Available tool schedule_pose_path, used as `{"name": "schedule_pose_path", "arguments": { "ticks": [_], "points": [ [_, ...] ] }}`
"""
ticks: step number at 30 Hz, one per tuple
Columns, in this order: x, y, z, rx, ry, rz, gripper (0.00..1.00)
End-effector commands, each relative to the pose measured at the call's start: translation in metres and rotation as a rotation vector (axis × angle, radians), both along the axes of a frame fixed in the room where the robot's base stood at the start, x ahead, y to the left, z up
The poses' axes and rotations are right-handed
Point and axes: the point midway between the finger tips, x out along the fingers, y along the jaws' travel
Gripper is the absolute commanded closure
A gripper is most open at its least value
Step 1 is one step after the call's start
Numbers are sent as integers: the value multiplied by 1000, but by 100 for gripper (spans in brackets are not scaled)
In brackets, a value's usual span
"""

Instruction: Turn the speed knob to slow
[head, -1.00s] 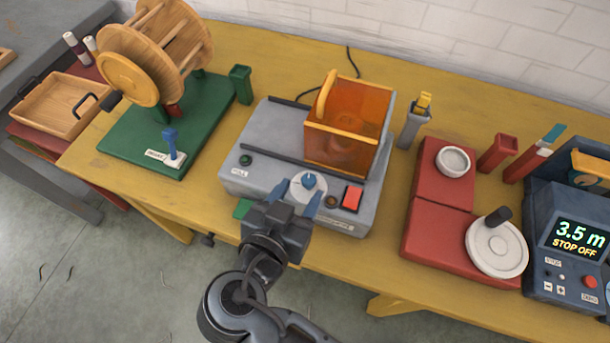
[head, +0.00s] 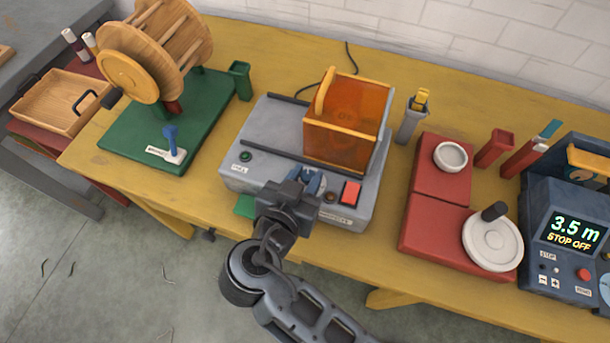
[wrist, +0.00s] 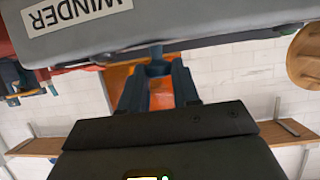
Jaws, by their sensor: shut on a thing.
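The winder is a grey box (head: 235,178) on the yellow table, with an orange see-through guard (head: 345,115) on top. The blue speed knob (head: 309,180) is at its front, mostly hidden by my gripper. My gripper (head: 312,181) reaches in from the front and is shut on the knob. In the wrist view, upside down, the two dark blue fingers (wrist: 157,78) close around the knob (wrist: 156,55), beside the box with its WINDER label (wrist: 75,12). The knob's pointer and marks are hidden, so its setting cannot be read.
A red square button (head: 351,192) and a small dark round part (head: 330,197) sit just right of the knob. A green button (head: 245,156) is to the left. A green-based reel (head: 150,60) stands left; a red crank unit (head: 430,225) and display box (head: 570,235) stand right.

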Motion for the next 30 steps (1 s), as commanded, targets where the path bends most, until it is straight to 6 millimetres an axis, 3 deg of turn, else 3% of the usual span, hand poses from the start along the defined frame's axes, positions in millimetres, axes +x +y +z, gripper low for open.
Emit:
{"name": "schedule_pose_path", "arguments": {
  "ticks": [6, 17, 30],
  "points": [
    [0, 0, 0, 0, 0, 0, 100],
    [-1, -2, -1, -1, -1, 67, 100],
    [-1, -10, 1, 0, 0, 417, 100]
  ]
}}
